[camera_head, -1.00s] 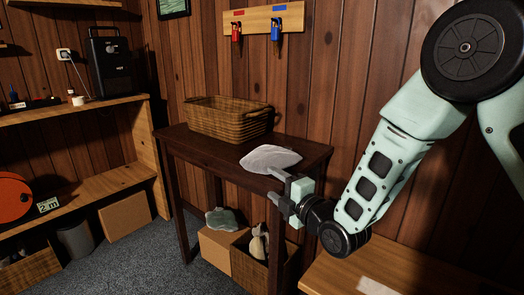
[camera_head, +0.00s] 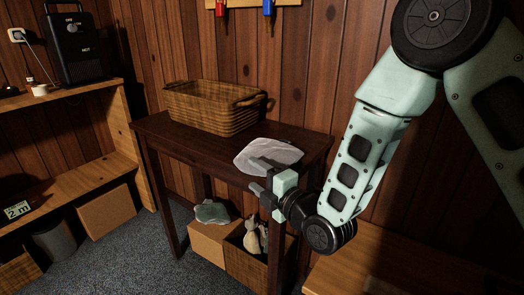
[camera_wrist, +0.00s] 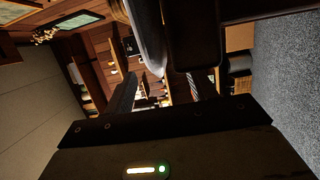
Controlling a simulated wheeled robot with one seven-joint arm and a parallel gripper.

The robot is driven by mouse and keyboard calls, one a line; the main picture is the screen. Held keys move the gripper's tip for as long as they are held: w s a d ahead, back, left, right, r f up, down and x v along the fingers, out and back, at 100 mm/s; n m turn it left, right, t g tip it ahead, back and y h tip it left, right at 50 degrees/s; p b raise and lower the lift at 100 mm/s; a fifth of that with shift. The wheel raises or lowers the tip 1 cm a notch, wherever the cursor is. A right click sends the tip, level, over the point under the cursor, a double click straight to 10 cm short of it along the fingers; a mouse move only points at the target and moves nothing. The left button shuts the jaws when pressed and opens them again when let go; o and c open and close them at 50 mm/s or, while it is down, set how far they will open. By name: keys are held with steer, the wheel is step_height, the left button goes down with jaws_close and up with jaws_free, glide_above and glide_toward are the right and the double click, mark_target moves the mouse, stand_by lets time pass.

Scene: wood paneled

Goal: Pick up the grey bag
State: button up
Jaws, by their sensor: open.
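The grey bag (camera_head: 266,153) lies crumpled on the right part of the dark wooden table (camera_head: 190,142), near its front edge. My gripper (camera_head: 256,178) is open at that front edge, with its fingers pointing left. One finger overlaps the lower edge of the bag in the head view; I cannot tell whether they touch. In the wrist view a pale grey shape (camera_wrist: 147,38), which looks like the bag, and the dark table edge (camera_wrist: 193,38) show just beyond my gripper (camera_wrist: 163,88). Nothing is visibly held.
A wicker basket (camera_head: 213,108) stands on the table behind the bag. Below the table are a cardboard box (camera_head: 210,243) with a grey-green cloth (camera_head: 213,211) and a wicker crate (camera_head: 245,266). A wooden bench (camera_head: 390,265) is at the right, shelves (camera_head: 70,180) at the left.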

steer(key=c, duration=1.1)
